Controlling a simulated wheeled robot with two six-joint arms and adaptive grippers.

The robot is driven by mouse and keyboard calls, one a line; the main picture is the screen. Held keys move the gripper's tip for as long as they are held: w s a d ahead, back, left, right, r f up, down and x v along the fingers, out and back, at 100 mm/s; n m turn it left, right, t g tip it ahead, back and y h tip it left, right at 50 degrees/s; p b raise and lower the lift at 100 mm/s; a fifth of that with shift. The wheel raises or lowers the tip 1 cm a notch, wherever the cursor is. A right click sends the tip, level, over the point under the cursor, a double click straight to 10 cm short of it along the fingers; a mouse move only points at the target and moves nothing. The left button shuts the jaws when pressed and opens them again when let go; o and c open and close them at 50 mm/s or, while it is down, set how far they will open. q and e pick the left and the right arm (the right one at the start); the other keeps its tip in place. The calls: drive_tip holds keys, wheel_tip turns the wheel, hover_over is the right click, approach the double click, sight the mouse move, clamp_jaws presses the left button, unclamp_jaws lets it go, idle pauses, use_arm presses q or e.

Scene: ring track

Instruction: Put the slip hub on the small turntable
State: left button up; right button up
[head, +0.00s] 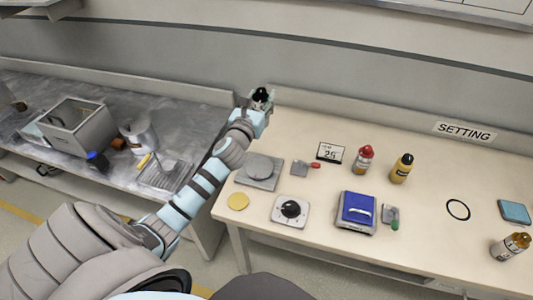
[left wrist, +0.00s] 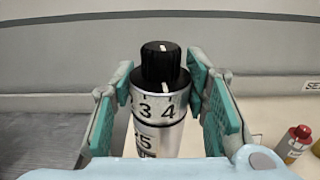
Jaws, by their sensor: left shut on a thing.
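The slip hub, seemingly the silver numbered cylinder with a black knob on top, shows in the left wrist view (left wrist: 160,108), upright between the teal finger pads. My left gripper (left wrist: 164,100) is shut on it. In the head view, the left gripper (head: 258,104) is at the back left corner of the cream table, and only the black top of the hub (head: 261,95) shows clearly. The small turntable, seemingly the grey disc on a square base (head: 259,169), is on the cream table, nearer than the gripper and empty. My right gripper is not in view.
Near the turntable are a yellow disc (head: 238,201), a dial box (head: 291,210), a small grey piece with a red tip (head: 301,168) and a display card (head: 330,152). A blue-topped scale (head: 357,212) and bottles (head: 402,168) stand further right. A grey bench (head: 120,183) is at left.

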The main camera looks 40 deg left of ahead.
use_arm(q)
wheel_tip(320, 180, down, 5)
drive_tip(key=b, duration=0.3)
drive_tip(key=shift+d+f, duration=0.1)
drive_tip(key=shift+f, duration=0.1)
drive_tip(key=f+b, duration=0.3)
drive_tip(key=f, duration=0.1)
drive_tip(key=f+b, duration=0.4)
drive_tip(key=f, duration=0.1)
drive_tip(key=s+f+b, duration=0.1)
drive_tip(key=f+b, duration=0.2)
drive_tip(key=f, duration=0.2)
drive_tip(key=shift+s+a+b, duration=0.1)
drive_tip(key=shift+a+b, duration=0.15)
drive_tip(key=shift+b, duration=0.15)
drive_tip(key=shift+s+f, duration=0.1)
drive_tip(key=shift+f, duration=0.05)
drive_tip(key=shift+s+r, duration=0.1)
drive_tip(key=shift+r, duration=0.2)
drive_tip(key=shift+f, duration=0.1)
drive_tip(key=o, duration=1.1)
drive_tip(key=shift+f, duration=0.1)
drive_tip(key=shift+c, duration=0.2)
drive_tip(key=o, duration=0.4)
drive_tip(key=shift+c, duration=0.2)
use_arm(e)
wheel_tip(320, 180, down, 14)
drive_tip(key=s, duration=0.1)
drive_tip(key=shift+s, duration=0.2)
